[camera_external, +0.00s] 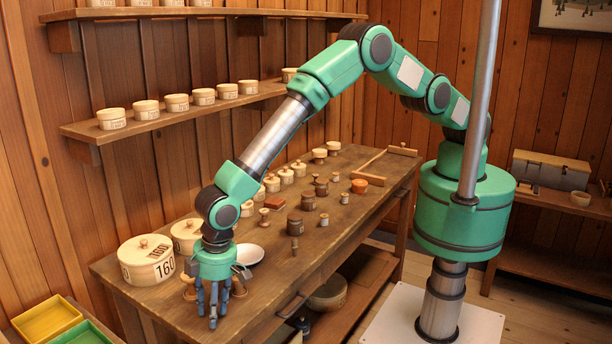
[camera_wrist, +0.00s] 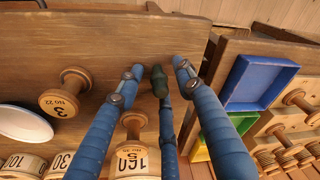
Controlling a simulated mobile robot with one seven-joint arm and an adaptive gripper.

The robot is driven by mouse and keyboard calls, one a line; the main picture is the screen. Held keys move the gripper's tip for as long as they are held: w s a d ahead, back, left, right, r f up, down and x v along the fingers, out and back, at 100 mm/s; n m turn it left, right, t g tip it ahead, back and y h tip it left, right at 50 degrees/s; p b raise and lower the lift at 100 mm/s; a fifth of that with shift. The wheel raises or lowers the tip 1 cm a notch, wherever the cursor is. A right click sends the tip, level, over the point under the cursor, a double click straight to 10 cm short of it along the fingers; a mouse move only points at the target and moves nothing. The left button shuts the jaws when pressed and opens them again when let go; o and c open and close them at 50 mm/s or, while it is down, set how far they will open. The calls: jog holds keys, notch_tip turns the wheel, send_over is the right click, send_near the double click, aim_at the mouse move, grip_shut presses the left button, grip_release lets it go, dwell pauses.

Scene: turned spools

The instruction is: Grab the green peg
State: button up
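A small dark green peg (camera_wrist: 159,82) shows in the wrist view, between the fingertips of my gripper (camera_wrist: 158,72). It has a narrow end and a thicker body. The left and right blue fingers stand apart from it with gaps on both sides. The third finger runs up right behind it, and I cannot tell whether it touches the peg. In the external view my gripper (camera_external: 213,312) points down at the near left end of the wooden table (camera_external: 270,290). The peg cannot be made out there.
A white plate (camera_external: 249,254) and a large round box (camera_external: 147,260) are nearby. Blue (camera_wrist: 252,82), green (camera_wrist: 238,122) and yellow (camera_external: 47,321) trays lie beyond the table's end.

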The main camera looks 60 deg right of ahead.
jog(key=c, duration=0.7)
jog(key=shift+r, duration=0.1)
jog(key=shift+c, duration=0.2)
jog(key=shift+r, duration=0.7)
notch_tip(320, 180, up, 2)
jog(key=s+d, duration=0.2)
jog(key=d, duration=0.2)
jog(key=s+d+r, duration=0.1)
jog(key=s+d, duration=0.1)
jog(key=d, duration=0.3)
jog(key=s+d, duration=0.3)
jog(key=d, duration=0.2)
jog(key=shift+d+r, duration=0.2)
